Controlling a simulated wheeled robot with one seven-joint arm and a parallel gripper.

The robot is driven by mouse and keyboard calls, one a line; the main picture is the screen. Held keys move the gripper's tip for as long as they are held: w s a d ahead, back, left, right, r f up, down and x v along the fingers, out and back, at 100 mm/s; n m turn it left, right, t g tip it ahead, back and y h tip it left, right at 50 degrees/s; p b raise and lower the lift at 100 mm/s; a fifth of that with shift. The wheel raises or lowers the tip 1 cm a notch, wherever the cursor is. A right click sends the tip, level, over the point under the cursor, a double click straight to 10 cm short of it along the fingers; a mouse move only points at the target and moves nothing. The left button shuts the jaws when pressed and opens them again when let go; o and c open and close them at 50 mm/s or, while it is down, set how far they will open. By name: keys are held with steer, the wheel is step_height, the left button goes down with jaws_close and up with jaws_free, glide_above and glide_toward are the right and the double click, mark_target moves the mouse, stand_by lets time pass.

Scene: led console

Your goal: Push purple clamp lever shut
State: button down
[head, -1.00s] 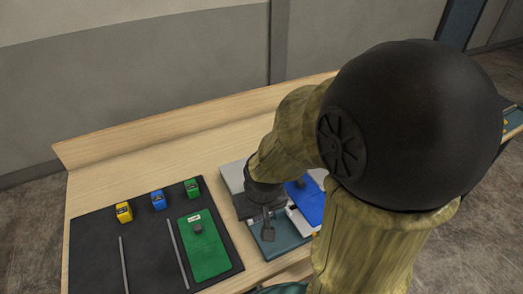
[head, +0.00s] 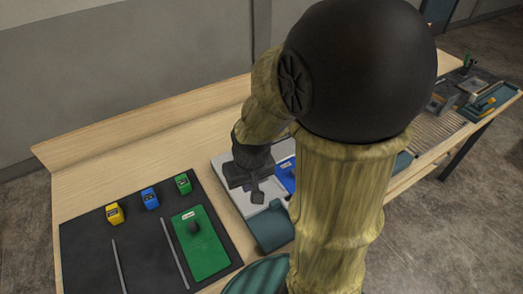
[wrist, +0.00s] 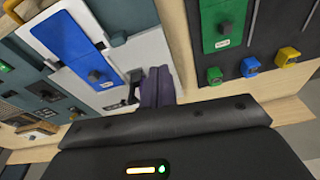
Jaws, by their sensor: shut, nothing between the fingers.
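My gripper (head: 257,198) is shut and empty, pointing down over the front of the pale grey fixture plate (head: 226,165). In the wrist view its dark fingers (wrist: 157,86) are together beside the fixture. A blue panel (wrist: 76,50) with a dark knob lies on the plate; part of it shows in the head view (head: 286,175), the rest behind my arm. A small dark lever-like part (wrist: 134,82) is close beside the fingers; I cannot tell whether they touch. I cannot make out a clearly purple clamp lever; the fingers or arm may hide it.
A black mat (head: 88,252) at left holds a green panel (head: 212,255), grey strips and yellow (head: 114,214), blue (head: 150,199) and green (head: 183,184) blocks. Bare wood (head: 130,160) lies behind. A raised board runs along the bench's back. More equipment stands far right.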

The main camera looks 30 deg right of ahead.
steer(key=w+d+r+y+p, duration=0.1)
steer(key=w+d+r+p, duration=0.1)
steer(key=w+d+p, duration=0.3)
steer(key=w+d+r+m+g+y+p, duration=0.1)
steer(key=w+d+p, duration=0.4)
steer(key=d, duration=0.6)
step_height(320, 180, up, 2)
steer(key=shift+d+r+y+p, duration=0.15)
steer(key=shift+y+p, duration=0.55)
steer(key=shift+p, duration=0.35)
